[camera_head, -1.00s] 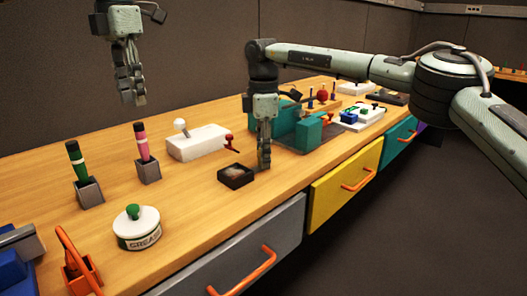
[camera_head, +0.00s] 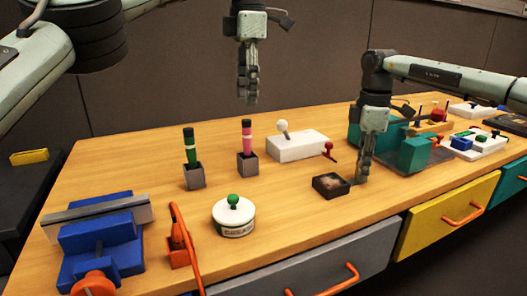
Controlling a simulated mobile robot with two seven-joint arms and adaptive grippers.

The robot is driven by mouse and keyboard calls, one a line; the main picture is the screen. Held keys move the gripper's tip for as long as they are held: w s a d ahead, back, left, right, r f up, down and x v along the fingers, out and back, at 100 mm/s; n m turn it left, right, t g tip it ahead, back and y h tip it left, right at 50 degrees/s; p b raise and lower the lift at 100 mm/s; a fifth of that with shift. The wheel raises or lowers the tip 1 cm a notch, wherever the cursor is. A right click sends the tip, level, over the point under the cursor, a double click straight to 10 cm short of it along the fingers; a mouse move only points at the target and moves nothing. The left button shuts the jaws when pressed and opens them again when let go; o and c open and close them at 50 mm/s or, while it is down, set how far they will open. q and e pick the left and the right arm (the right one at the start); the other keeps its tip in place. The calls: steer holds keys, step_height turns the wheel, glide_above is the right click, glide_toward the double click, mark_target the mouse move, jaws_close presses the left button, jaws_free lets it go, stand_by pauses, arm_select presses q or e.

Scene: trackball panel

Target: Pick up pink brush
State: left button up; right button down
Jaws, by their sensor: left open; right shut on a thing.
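The pink brush (camera_head: 247,135), with a black top and a pale band, stands upright in a grey square holder (camera_head: 248,164) on the wooden table. My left gripper (camera_head: 249,98) points down in the air above the brush's top, open and empty, with a small gap visible between them. My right gripper (camera_head: 363,176) points down at the table just right of a small black tray (camera_head: 331,193). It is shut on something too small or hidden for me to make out.
A green brush (camera_head: 190,147) stands in its own holder to the left. A grease tin (camera_head: 234,222) sits in front, and a white box with a lever (camera_head: 297,145) sits behind right. A blue vise (camera_head: 100,246) and orange handle (camera_head: 184,245) occupy the front left.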

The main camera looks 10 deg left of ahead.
mark_target(244, 155)
arm_select(q)
steer(key=m, duration=0.4)
steer(key=shift+d+f+m+y, duration=0.25)
steer(key=shift+d+m+y, duration=0.05)
steer(key=shift+d+y, duration=0.1)
steer(key=shift+f+m, duration=0.1)
steer(key=shift+m, duration=0.3)
steer(key=shift+a+f, duration=0.1)
steer(key=shift+f, duration=0.2)
steer(key=f, duration=0.3)
steer(key=a+f, duration=0.1)
steer(key=f, duration=0.7)
steer(key=shift+a+f, duration=0.15)
steer(key=shift+c, duration=0.4)
jaws_close()
